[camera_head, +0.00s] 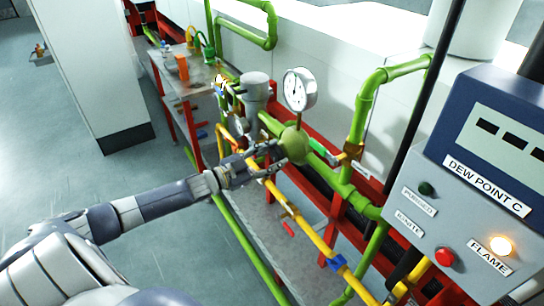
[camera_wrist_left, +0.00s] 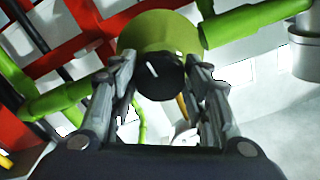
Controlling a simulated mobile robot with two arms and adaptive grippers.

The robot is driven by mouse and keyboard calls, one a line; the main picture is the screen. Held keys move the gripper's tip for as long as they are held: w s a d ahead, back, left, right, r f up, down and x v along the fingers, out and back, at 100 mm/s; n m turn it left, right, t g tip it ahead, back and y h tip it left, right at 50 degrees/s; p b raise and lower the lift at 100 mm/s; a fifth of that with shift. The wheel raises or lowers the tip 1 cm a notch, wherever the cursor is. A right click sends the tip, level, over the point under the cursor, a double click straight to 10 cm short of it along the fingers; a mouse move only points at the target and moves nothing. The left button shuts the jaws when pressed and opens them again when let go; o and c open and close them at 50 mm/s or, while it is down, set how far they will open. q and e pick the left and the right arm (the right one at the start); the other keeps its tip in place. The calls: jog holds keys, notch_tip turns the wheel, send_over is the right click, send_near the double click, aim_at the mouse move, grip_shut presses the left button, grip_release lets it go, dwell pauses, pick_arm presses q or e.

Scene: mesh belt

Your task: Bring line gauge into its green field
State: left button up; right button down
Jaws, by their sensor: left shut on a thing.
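A round gauge with a white dial (camera_head: 299,89) stands on a stem above a green, rounded regulator body (camera_head: 295,145). The dial has a dark needle; its coloured fields and reading are too small to tell. My left gripper (camera_head: 272,150) reaches the left side of that body. In the left wrist view its fingers (camera_wrist_left: 164,80) are shut on a black round knob (camera_wrist_left: 158,84) with a white mark, slanted from upper left to lower right. The knob sits in front of the green body (camera_wrist_left: 160,32). My right gripper is not in view.
A smaller gauge (camera_head: 240,125) is left of the regulator. Green pipes (camera_head: 366,105), a yellow pipe (camera_head: 310,236) and red frames (camera_head: 336,232) crowd around my gripper. A control panel (camera_head: 470,190) with a lit FLAME lamp (camera_head: 500,245) stands at right. Open floor (camera_head: 150,230) lies at left.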

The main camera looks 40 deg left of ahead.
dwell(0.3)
pick_arm(q)
jog(key=o, duration=1.1)
jog(key=shift+c, duration=0.2)
jog(key=shift+s+a+f, duration=0.1)
jog(key=shift+s+a, duration=0.1)
jog(key=shift+s, duration=0.3)
jog(key=v, duration=1.1)
